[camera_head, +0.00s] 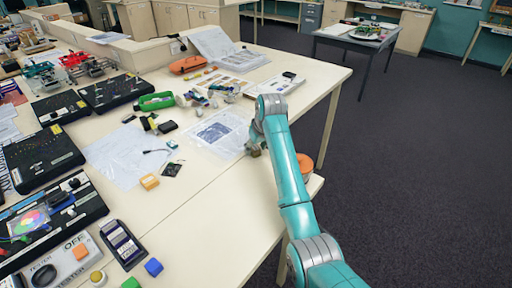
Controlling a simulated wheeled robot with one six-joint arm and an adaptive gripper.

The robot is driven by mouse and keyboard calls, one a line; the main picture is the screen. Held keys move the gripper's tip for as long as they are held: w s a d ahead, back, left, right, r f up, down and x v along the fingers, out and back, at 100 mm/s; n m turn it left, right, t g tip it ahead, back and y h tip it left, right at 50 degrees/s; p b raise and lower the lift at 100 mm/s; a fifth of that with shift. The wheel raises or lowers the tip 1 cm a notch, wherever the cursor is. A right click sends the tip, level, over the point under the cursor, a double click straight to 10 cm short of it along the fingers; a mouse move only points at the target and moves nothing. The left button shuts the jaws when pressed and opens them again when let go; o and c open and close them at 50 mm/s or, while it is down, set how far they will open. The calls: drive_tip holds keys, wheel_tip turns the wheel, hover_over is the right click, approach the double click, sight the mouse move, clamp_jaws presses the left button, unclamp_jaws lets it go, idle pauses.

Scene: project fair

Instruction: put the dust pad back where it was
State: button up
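I cannot tell for certain which object is the dust pad. Small block-like items on the table include a yellow-orange block (149,181), a blue block (153,267) and a dark block (167,127). My gripper (252,151) is low over the right part of the cream table (215,215), beside the right edge of a clear plastic sleeve with papers (217,131). My teal arm reaches to it from the lower right. The gripper is small and partly hidden by my wrist, so its fingers and anything between them cannot be made out.
Black boards (42,156) and a tester box (70,262) crowd the left. A green case (156,101), an orange pouch (188,64) and an open binder (222,50) stand farther back. An orange round thing (304,166) shows behind my arm. The table's front middle is clear.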

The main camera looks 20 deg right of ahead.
drive_tip(key=v, duration=1.2)
drive_tip(key=shift+r, duration=0.15)
